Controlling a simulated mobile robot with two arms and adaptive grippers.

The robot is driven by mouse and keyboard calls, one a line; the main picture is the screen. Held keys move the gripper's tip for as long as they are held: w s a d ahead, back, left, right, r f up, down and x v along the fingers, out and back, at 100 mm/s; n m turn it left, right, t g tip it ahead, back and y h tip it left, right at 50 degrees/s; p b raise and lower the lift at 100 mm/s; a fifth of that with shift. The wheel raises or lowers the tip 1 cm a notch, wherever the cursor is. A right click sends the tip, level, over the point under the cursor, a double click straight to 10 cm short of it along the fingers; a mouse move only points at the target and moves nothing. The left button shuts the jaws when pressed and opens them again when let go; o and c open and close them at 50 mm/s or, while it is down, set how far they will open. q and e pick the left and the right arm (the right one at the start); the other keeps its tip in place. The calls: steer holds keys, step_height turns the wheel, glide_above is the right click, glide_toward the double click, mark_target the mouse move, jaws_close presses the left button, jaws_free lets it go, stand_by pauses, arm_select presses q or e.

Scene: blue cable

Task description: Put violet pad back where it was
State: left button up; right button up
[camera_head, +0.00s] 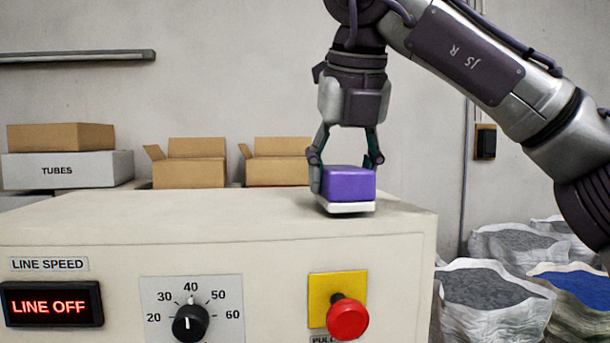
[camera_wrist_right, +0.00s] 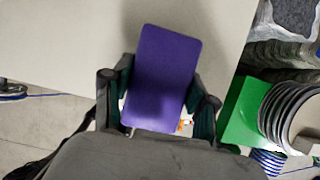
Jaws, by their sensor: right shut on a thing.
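The violet pad (camera_head: 348,184) is a purple block with a white underside. In the head view it is at the top of the cream machine cabinet (camera_head: 200,212), near the right front edge; I cannot tell whether it rests on the surface or hangs just above it. My right gripper (camera_head: 346,168) points down and is shut on the pad, one finger on each side. In the right wrist view the pad (camera_wrist_right: 160,75) lies between the two fingers and its lower end reaches the palm. My left gripper is not in view.
The cabinet front has a lit LINE OFF display (camera_head: 52,305), a dial (camera_head: 191,322) and a red button (camera_head: 347,318). Cardboard boxes (camera_head: 190,165) stand behind it. Sacks (camera_head: 490,295) stand at right. The cabinet top left of the pad is clear.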

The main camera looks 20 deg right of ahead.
steer(key=shift+a+f, duration=0.1)
steer(key=shift+a, duration=0.05)
steer(key=shift+w+a, duration=0.1)
steer(key=shift+w, duration=0.2)
steer(key=o, duration=1)
steer(key=shift+w+d+f, duration=0.3)
steer(key=shift+w+d, duration=0.1)
steer(key=shift+w, duration=0.15)
steer(key=shift+o, duration=0.6)
steer(key=shift+s, duration=0.1)
steer(key=shift+s+r, duration=0.1)
steer(key=shift+s, duration=0.05)
steer(key=shift+s+a+r, duration=0.15)
steer(key=shift+a+r, duration=0.05)
steer(key=shift+r, duration=0.05)
steer(key=shift+s+r, duration=0.1)
steer(key=shift+r, duration=0.2)
steer(key=v, duration=0.9)
steer(key=shift+s+a+r, duration=0.1)
steer(key=shift+s+r, duration=0.2)
steer(key=shift+r, duration=0.55)
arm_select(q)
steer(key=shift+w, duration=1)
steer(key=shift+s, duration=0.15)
arm_select(e)
steer(key=shift+s, duration=0.1)
